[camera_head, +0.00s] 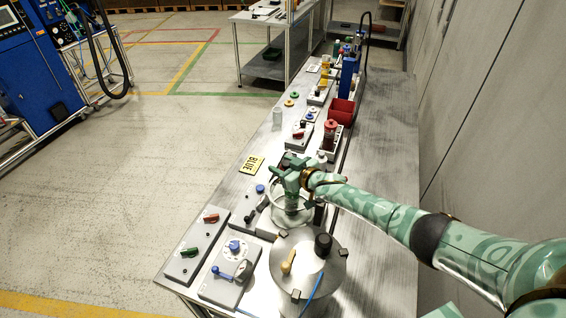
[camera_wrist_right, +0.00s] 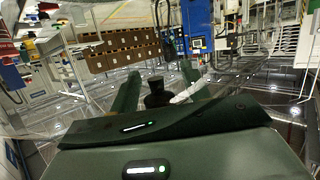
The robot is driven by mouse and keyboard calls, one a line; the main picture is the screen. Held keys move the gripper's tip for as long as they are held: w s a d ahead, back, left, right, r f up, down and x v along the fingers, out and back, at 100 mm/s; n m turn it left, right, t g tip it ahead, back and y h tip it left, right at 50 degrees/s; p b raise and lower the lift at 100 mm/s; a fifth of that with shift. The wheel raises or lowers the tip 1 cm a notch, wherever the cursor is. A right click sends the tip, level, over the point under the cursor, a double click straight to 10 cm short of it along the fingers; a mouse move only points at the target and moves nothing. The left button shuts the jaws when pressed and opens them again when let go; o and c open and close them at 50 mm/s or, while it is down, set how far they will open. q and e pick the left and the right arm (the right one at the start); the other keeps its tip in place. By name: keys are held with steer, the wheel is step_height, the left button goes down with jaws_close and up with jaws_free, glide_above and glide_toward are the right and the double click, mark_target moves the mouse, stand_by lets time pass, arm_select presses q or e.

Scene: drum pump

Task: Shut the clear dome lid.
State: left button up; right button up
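The clear dome lid (camera_head: 292,214) shows in the head view as a see-through rounded shape below my right gripper, behind the large round metal drum top (camera_head: 308,264). My gripper and wrist cover its far part, so I cannot tell how far it stands open. My right gripper (camera_head: 283,170) is just above and beyond the dome, its fingers spread apart. In the right wrist view, the two green fingers (camera_wrist_right: 157,88) stand apart with a black knob (camera_wrist_right: 157,95) showing between them; I cannot tell whether they touch it. My left gripper is not in view.
Grey control boxes with red, green and blue handles (camera_head: 198,245) (camera_head: 231,271) lie at the near left of the table. A yellow BLUE sign (camera_head: 251,165) lies left of my gripper. A red bin (camera_head: 341,111) and several devices stand farther back. The table's right strip is clear.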

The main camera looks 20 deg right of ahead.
steer(key=shift+w+r, duration=0.15)
steer(key=shift+w, duration=0.15)
steer(key=shift+s+d+r, duration=0.15)
steer(key=shift+s+r, duration=0.1)
steer(key=shift+s, duration=0.3)
steer(key=p+v, duration=0.2)
steer(key=v, duration=1.3)
steer(key=shift+f, duration=0.2)
steer(key=shift+d, duration=0.1)
